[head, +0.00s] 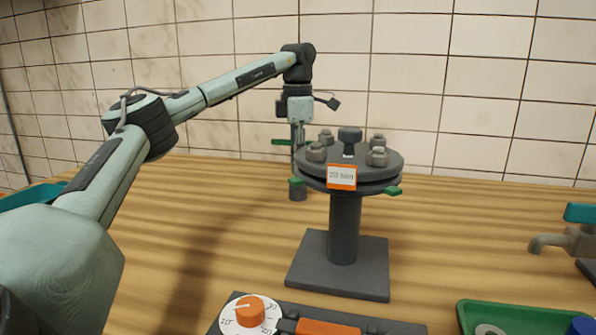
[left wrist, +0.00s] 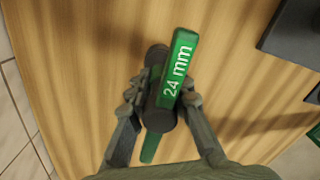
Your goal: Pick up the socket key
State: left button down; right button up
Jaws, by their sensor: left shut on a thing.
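The socket key has a green crossbar marked "24 mm" and a dark round shaft; it shows in the left wrist view (left wrist: 178,68). My left gripper (left wrist: 157,100) is shut around the dark shaft just below the crossbar. In the head view, my left gripper (head: 298,130) points down at the left rear of the flange stand. The key's green crossbar (head: 282,142) sticks out to the left of the fingers. Its dark socket end (head: 298,191) hangs lower down, beside the flange, and appears clear of the table. The flange hides part of the shaft. My right gripper is not in view.
The flange stand (head: 344,230) carries several grey nuts and an orange-edged label (head: 342,177). In front are an orange dial (head: 249,311) and a green tray (head: 520,305). A tap (head: 562,241) stands at right.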

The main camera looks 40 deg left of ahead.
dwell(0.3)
pick_arm(q)
notch_tip(320, 180, up, 7)
jog(key=shift+w+r+p, duration=0.1)
jog(key=shift+p, duration=0.4)
notch_tip(320, 180, up, 3)
jog(key=shift+f+p, duration=0.2)
jog(key=shift+p, duration=0.35)
jog(key=shift+r, duration=0.15)
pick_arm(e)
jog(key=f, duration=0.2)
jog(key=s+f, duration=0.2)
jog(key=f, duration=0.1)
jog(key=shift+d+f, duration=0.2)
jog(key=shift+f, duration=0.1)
